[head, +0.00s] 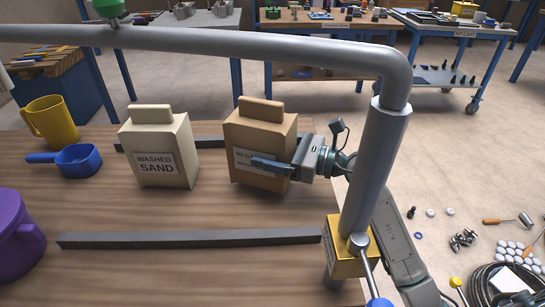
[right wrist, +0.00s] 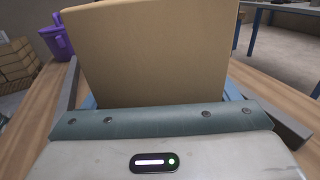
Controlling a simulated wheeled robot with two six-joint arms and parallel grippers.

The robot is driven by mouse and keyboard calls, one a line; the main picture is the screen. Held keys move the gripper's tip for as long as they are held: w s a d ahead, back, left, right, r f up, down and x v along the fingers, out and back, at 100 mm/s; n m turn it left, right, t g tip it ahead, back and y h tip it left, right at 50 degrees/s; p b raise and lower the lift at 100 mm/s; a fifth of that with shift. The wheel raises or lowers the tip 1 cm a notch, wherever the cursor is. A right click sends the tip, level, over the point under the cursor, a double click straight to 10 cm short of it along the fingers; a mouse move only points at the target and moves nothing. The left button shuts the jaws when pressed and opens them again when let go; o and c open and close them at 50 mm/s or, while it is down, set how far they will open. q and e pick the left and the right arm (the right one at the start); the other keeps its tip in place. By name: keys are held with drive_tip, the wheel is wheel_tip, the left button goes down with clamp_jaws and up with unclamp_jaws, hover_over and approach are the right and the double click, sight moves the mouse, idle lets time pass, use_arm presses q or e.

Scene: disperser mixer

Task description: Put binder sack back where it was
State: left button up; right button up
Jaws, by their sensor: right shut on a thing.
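The binder sack (head: 270,135) is a brown block-shaped bag with a handle-like top, on the right part of the wooden table in the head view. Its label is partly covered by my gripper, so I cannot read all of it. My right gripper (head: 275,165) comes in from the right and is shut on the sack's lower half, one finger across its front. The sack's brown face (right wrist: 165,50) fills the middle of the right wrist view. I cannot tell whether its base touches the table. My left gripper is not in view.
A cream washed sand sack (head: 160,160) stands left of the binder sack. A dark bar (head: 190,239) lies in front and another (head: 205,141) behind. A grey pipe frame (head: 375,165) crosses above and stands at right. A blue scoop (head: 78,160), yellow jug (head: 50,120) and purple vessel (head: 15,235) are left.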

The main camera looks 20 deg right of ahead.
drive_tip(key=shift+f, duration=0.9)
drive_tip(key=shift+f, duration=0.2)
drive_tip(key=o, duration=1.3)
drive_tip(key=shift+r, duration=0.1)
drive_tip(key=shift+r, duration=0.1)
